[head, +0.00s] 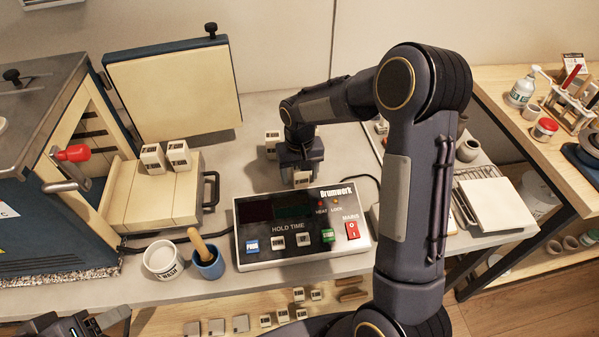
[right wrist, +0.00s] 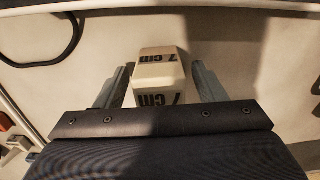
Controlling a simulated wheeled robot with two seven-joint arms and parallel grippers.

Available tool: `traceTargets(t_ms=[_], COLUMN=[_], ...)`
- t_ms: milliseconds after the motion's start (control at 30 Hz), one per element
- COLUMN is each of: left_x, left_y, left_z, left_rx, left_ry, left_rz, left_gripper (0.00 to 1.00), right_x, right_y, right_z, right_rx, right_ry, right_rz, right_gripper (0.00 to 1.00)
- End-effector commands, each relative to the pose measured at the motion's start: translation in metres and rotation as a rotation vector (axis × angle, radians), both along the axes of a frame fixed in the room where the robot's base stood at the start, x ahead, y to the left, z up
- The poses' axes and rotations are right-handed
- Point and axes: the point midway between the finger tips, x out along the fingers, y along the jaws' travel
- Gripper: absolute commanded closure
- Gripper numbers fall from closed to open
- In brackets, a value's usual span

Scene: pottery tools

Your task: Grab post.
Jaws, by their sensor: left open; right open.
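A cream post (right wrist: 158,68) marked "7 cm" stands between the fingers of my right gripper (right wrist: 161,85) in the right wrist view, with a gap on each side. The gripper is open around it. In the head view my right gripper (head: 302,172) points down behind the control box, and the post (head: 301,179) shows just below it. Another post (head: 272,139) stands just behind and left of it. Two more posts (head: 153,158) (head: 179,155) stand on the kiln's pale slab. My left gripper (head: 82,326) is open at the lower left edge, away from the posts.
The control box (head: 303,222) stands in front of my right gripper. The kiln (head: 45,150) is at left, with a white cup (head: 163,262) and a blue cup (head: 208,265) nearby. Several small blocks (head: 283,316) lie on the lower shelf. My right arm hides part of the table.

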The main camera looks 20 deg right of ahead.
Motion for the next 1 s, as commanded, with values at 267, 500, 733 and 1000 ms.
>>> traceTargets(t_ms=[267, 500, 733, 1000], left_x=[-0.0001, -0.0001, -0.0001, -0.0001], left_y=[-0.0001, 0.0000, -0.0001, 0.0000], left_z=[0.0009, 0.0009, 0.0009, 0.0009], left_rx=[0.000, 0.000, 0.000, 0.000], left_ry=[0.000, 0.000, 0.000, 0.000], left_rz=[0.000, 0.000, 0.000, 0.000], left_gripper=[0.40, 0.40, 0.40, 0.40], right_x=[0.0000, 0.0000, 0.0000, 0.0003], right_y=[-0.0001, 0.0000, 0.0000, 0.0000], right_z=[-0.0103, -0.0100, -0.0098, -0.0083], right_rx=[0.001, 0.001, 0.001, 0.001], right_ry=[-0.001, -0.001, -0.001, -0.002], right_rz=[-0.001, -0.001, -0.001, -0.001], right_gripper=[0.36, 0.59, 0.89, 0.89])
